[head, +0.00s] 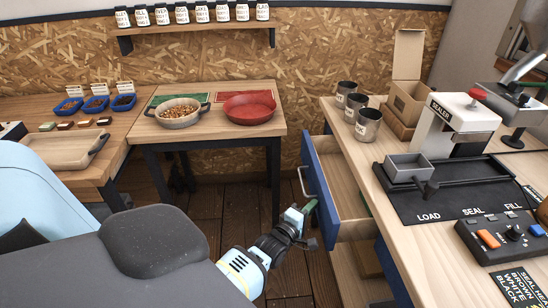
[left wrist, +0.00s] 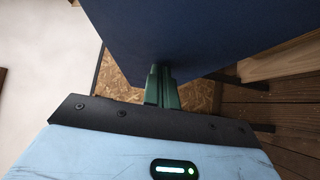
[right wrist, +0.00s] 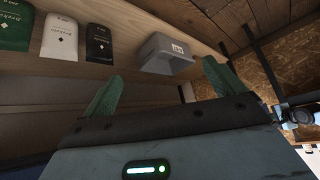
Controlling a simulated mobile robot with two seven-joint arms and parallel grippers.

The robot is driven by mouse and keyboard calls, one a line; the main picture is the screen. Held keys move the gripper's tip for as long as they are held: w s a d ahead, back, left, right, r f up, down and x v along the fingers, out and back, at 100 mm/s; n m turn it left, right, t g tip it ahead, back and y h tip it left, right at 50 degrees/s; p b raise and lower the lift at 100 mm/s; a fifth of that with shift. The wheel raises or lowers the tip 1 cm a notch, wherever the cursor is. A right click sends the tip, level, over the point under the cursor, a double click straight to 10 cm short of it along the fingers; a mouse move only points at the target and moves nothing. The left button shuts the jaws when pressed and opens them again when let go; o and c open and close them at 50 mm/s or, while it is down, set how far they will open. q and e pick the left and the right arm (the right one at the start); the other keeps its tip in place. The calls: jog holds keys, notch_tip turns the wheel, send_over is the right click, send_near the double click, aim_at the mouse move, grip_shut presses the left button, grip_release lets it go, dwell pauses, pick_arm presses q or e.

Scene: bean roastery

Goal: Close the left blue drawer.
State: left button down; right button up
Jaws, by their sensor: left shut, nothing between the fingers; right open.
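The left blue drawer stands open from the right-hand counter; its blue front (head: 318,185) has a pale handle (head: 303,181), and its wooden inside shows. My left gripper (head: 309,207) is at the outer face of the drawer front, low and near its closer end. Its fingers are shut and empty. In the left wrist view the blue front (left wrist: 200,35) fills the top, and the fingertips (left wrist: 160,72) are right at it; I cannot tell if they touch. My right gripper (right wrist: 162,82) is open and empty below a wooden shelf, out of the head view.
The counter (head: 400,215) holds a sealer (head: 455,125), tins and a cardboard box. A table (head: 215,95) with two pans stands at the back left. Wooden floor is free between them. The right wrist view shows a grey bin (right wrist: 165,55) and bags (right wrist: 60,38).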

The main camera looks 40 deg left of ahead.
aim_at(353, 214)
pick_arm(q)
jog(key=w+d+b, duration=0.2)
jog(key=w+d, duration=0.2)
jog(key=w+d+b, duration=0.2)
jog(key=w+d, duration=0.2)
jog(key=w, duration=0.1)
jog(key=shift+w+d+f, duration=0.1)
jog(key=shift+w+d, duration=0.1)
jog(key=shift+w, duration=0.1)
jog(key=shift+w+d+b, duration=0.3)
jog(key=shift+w+d, duration=0.05)
jog(key=shift+w, duration=0.05)
jog(key=shift+w+d+r, duration=0.1)
jog(key=shift+w+r, duration=0.05)
jog(key=shift+r, duration=0.1)
